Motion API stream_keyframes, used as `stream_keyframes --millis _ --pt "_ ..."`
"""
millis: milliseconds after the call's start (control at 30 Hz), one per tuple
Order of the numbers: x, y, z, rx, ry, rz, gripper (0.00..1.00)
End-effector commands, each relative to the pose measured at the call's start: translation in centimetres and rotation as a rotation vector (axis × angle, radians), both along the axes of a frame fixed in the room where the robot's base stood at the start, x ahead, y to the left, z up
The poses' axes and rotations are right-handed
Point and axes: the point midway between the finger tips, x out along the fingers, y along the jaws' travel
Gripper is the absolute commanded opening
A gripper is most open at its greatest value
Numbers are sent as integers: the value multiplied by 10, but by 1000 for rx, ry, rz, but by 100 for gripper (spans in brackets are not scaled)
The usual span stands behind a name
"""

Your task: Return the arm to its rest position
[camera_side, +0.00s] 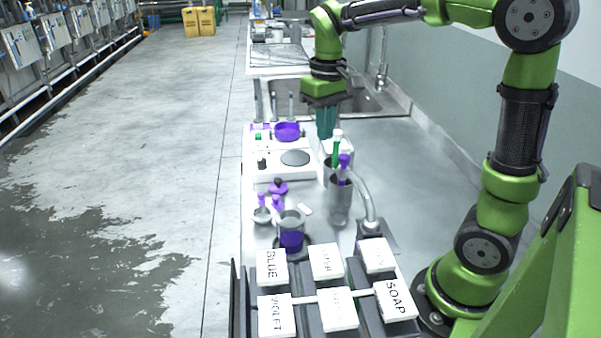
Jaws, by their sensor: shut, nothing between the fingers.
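My green arm arches over the bench from the right, and its end hangs down above the back part of the work area. My gripper (327,122) points down with its teal fingers together and nothing between them. It is just behind and above a metal holder with green and purple handled tools (337,152). The lower fingertips are close to these tools in the picture, and I cannot tell the exact gap.
A beaker with purple liquid (291,236) stands on the bench. Labelled white-lidded boxes (326,261) fill the front. A white hotplate (282,166), a purple dish (287,131), a curved metal pipe (366,196) and a sink (372,101) are near. The bench's right side (420,170) is clear.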

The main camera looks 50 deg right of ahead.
Motion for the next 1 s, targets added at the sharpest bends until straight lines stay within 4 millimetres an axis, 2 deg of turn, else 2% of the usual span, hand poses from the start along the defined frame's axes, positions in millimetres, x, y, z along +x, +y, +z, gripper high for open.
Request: stream_keyframes --millis 333,467,667,800,1000 --pt "3 -1 0 -6 -14 -11 0" --pt "-2 8 -13 13 -62 -39 0" --pt "-36 43 -9 91 -264 -80 0" --pt "-67 68 -6 149 -419 -105 0" --pt "-99 88 -4 199 -569 -107 0"
